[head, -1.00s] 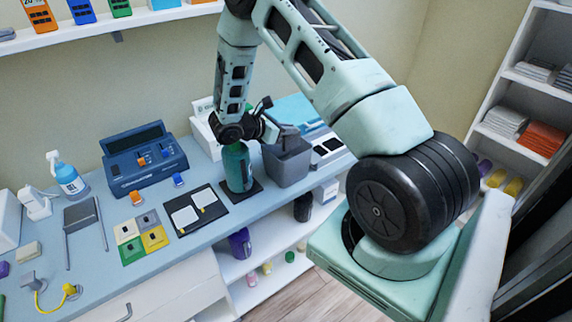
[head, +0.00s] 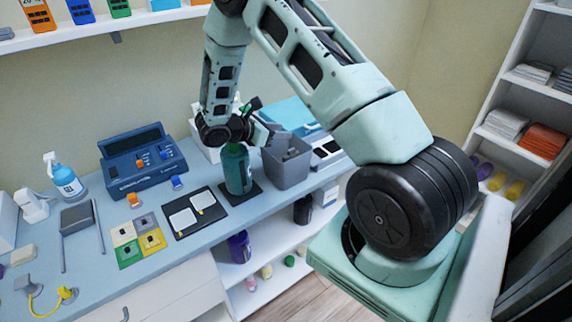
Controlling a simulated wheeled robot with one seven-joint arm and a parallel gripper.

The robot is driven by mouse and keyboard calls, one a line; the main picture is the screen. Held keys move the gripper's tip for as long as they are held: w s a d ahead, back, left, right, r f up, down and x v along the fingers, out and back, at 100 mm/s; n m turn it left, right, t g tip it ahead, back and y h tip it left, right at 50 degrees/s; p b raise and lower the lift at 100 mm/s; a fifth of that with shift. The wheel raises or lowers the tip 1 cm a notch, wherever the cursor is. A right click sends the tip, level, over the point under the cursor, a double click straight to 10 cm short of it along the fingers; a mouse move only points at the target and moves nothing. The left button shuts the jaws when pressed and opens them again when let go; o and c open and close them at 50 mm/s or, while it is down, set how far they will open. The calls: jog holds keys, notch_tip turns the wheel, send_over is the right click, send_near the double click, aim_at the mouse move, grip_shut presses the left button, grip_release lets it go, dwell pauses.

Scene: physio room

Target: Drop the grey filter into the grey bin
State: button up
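The grey bin (head: 287,172) stands on the desk, right of a dark green bottle. A grey block that looks like the grey filter (head: 280,141) rests in the bin's mouth, tilted, its upper part showing above the rim. Its lower part is hidden by the bin wall. My gripper (head: 266,116) is above and left of the bin, over the bottle. Its fingers look spread apart with nothing between them, and it appears clear of the grey block.
The green bottle (head: 237,170) stands close under my gripper. A black mat with white cards (head: 188,219), a blue case (head: 142,165) and a blue spray bottle (head: 68,182) are to the left. A white-and-black tray (head: 327,150) is right of the bin.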

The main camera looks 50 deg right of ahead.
jog(key=b+v, duration=0.3)
jog(key=v, duration=1.1)
jog(key=shift+f+b, duration=0.1)
jog(key=shift+b, duration=0.3)
jog(key=s+a+r+m+t+y, duration=0.1)
jog(key=s+a+m+y, duration=0.2)
jog(key=s+a, duration=1)
jog(key=s+a+r+m+t+y, duration=0.1)
jog(key=s+a+m+y, duration=0.3)
jog(key=s+a+y, duration=0.6)
jog(key=s+a+t, duration=0.1)
jog(key=s+a, duration=0.3)
jog(key=shift+s+a+r+t+b, duration=0.15)
jog(key=shift+s+r+t+b, duration=0.15)
jog(key=shift+s+r+b, duration=0.05)
